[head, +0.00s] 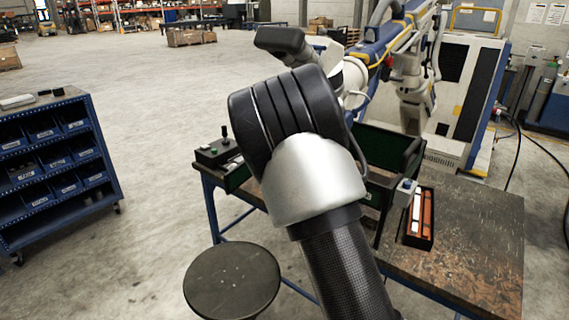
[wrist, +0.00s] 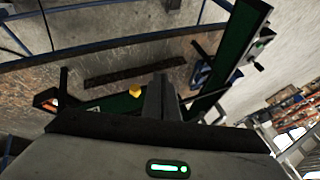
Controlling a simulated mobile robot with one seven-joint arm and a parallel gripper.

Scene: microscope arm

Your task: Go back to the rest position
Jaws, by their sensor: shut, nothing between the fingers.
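My gripper (wrist: 160,84) shows in the wrist view as dark fingers close together, with nothing between them. The fingers are above or within a dark green open frame or box (wrist: 232,60), and I cannot tell the gap to it. A small yellow item (wrist: 135,90) lies just left of the fingertips. In the head view my arm covers the middle of the picture, and I cannot make out the fingers there. The dark green box (head: 402,148) stands on the worktable, partly hidden behind my arm.
The worn worktable (head: 470,235) carries a dark tray (head: 418,240) with white and orange pieces on the right, and a black control box (head: 215,152) on the left. A round stool (head: 232,280) stands in front. A blue shelf (head: 55,165) is at left. Open floor lies between.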

